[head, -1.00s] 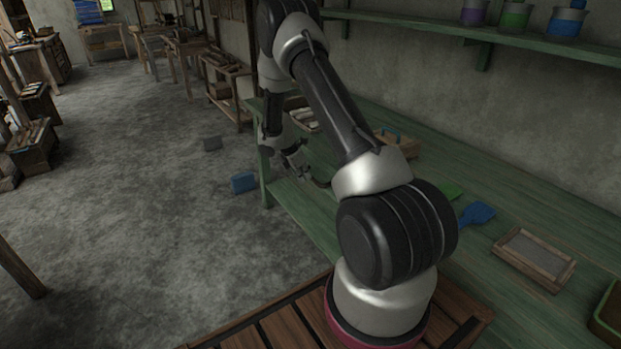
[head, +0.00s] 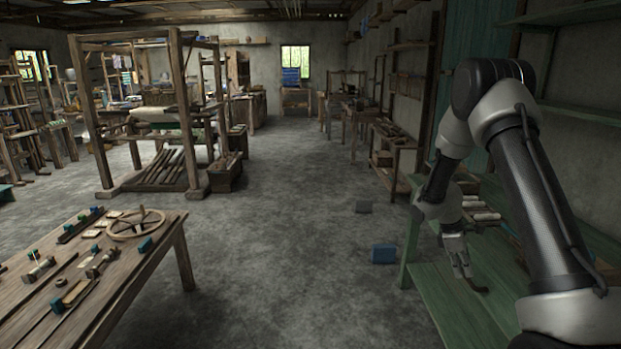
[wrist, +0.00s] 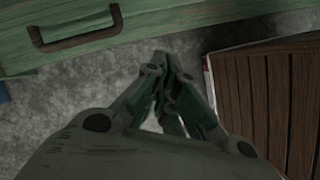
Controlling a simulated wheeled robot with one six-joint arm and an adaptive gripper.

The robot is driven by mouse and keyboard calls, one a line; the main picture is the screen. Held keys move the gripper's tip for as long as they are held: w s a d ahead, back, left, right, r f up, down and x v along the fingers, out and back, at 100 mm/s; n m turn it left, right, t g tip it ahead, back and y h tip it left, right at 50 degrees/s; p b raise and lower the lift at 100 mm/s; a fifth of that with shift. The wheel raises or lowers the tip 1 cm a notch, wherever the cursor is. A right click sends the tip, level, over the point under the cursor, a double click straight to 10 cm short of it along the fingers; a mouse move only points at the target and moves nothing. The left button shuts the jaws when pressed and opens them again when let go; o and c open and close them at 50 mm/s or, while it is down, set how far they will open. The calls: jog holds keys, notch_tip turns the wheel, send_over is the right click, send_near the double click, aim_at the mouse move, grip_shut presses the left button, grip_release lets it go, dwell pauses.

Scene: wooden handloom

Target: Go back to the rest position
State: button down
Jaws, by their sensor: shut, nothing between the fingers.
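My gripper (head: 462,272) hangs at the end of my folded arm at the right of the head view, fingers pointing down by the green workbench (head: 446,296). In the wrist view my gripper (wrist: 168,75) has its fingertips together with nothing between them. Below it are the grey concrete floor (wrist: 128,62) and the green bench front (wrist: 140,22) with a dark handle (wrist: 75,38). A slatted brown wooden surface (wrist: 275,95) lies to the right.
A wooden table (head: 130,275) with a spoked wheel (head: 136,223) and small parts stands at the left. A wooden handloom (head: 150,120) stands behind it. The middle aisle is clear.

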jog(key=s+a+r+m+t+y, duration=0.1)
jog(key=s+a+r+m+t, duration=0.1)
jog(key=s+r, duration=0.8)
jog(key=s+a+r+m+t+y, duration=0.1)
jog(key=s+a+r+m, duration=0.4)
jog(key=s+r, duration=0.5)
jog(key=s+a+r+m+t+y, duration=0.2)
jog(key=s+a+r+m+t, duration=0.1)
jog(key=s+r, duration=0.7)
notch_tip(320, 180, up, 2)
jog(key=shift+s+a+r+m, duration=0.15)
jog(key=shift+s+a+m, duration=0.35)
jog(key=shift+m, duration=0.6)
jog(key=shift+w+a, duration=0.1)
jog(key=shift+w, duration=0.05)
